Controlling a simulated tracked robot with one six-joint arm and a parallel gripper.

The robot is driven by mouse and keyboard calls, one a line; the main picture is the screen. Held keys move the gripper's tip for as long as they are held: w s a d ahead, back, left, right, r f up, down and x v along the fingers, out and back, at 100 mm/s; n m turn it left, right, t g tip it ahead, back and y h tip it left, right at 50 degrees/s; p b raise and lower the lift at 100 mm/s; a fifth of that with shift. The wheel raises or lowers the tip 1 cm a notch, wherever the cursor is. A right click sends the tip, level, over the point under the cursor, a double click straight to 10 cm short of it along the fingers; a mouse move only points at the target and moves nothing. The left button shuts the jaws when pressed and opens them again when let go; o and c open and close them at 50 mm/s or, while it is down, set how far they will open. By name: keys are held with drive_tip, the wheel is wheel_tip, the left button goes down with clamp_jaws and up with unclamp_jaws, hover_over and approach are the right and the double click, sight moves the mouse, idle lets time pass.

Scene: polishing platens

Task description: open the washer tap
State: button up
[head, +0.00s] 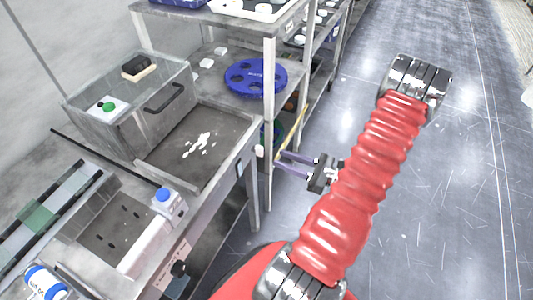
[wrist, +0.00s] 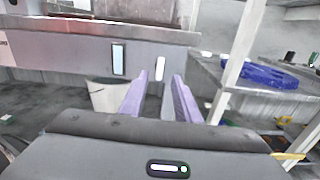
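My gripper (head: 283,163) is open and empty, its two purple fingers apart, in free air right of the metal bench. In the wrist view the fingers (wrist: 161,84) point at the bench's grey front panel (wrist: 70,55). A small white upright piece (wrist: 160,68) shows between the fingertips, and a light-blue rectangle in a dark frame (wrist: 118,58) is left of it. I cannot tell whether either is the washer tap. In the head view a black knob (head: 178,269) sits on the lower front of the bench. No part is clearly recognisable as the tap.
A blue perforated disc (head: 256,78) lies on the rack shelf. The floor (head: 460,180) to the right is clear.

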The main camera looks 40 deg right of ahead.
sight(259, 151)
drive_tip(key=x, duration=0.6)
drive_tip(key=shift+w, duration=0.4)
drive_tip(key=shift+a, duration=0.1)
drive_tip(key=shift+c, duration=0.2)
clamp_jaws()
